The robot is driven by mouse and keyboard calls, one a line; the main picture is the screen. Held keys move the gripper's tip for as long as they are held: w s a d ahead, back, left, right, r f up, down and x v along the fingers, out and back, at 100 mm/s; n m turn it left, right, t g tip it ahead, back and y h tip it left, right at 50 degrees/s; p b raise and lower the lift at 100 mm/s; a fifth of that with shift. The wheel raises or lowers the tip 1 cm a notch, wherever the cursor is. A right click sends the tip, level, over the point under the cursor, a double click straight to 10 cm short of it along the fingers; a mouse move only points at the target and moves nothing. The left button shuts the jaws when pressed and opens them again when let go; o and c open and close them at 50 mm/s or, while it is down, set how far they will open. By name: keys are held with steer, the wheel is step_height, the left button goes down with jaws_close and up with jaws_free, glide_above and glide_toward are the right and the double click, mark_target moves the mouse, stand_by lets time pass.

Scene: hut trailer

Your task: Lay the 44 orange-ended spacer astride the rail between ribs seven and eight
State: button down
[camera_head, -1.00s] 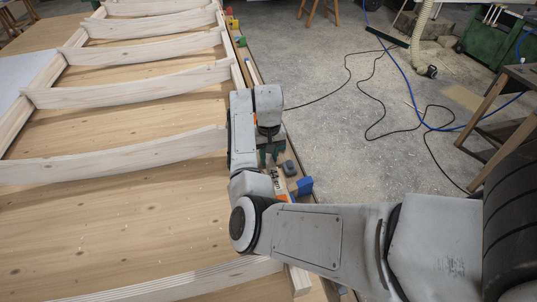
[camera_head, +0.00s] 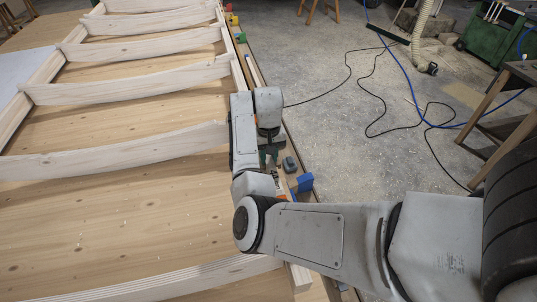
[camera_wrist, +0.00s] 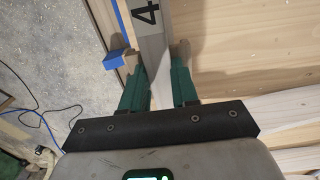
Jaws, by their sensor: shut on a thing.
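My gripper (camera_wrist: 157,88) has green fingers on both sides of a long pale grey bar marked with a black 4 (camera_wrist: 147,14), which looks like the spacer. In the head view my gripper (camera_head: 272,157) is over the long edge of the ribbed frame, and my arm hides much of the rail there. Several pale ribs (camera_head: 125,153) cross the wooden deck. A nearer rib (camera_head: 170,280) lies at the bottom, with a wide gap between these two. I cannot read rib numbers or tell whether the spacer touches the rail.
A blue block (camera_head: 305,182) sits just right of my gripper; it also shows in the wrist view (camera_wrist: 118,60). Red, yellow and green pieces lie along the far edge. The floor (camera_head: 340,130) has cables and a hose. A wooden trestle (camera_head: 510,120) stands at right.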

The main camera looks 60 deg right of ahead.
mark_target(269, 158)
steer(key=shift+f+b, duration=0.8)
steer(key=shift+f, duration=0.95)
stand_by(0.9)
steer(key=c, duration=0.8)
jaws_free()
step_height(269, 158, up, 11)
steer(key=shift+f+b, duration=0.1)
steer(key=shift+b, duration=0.6)
steer(key=shift+s+f, duration=0.1)
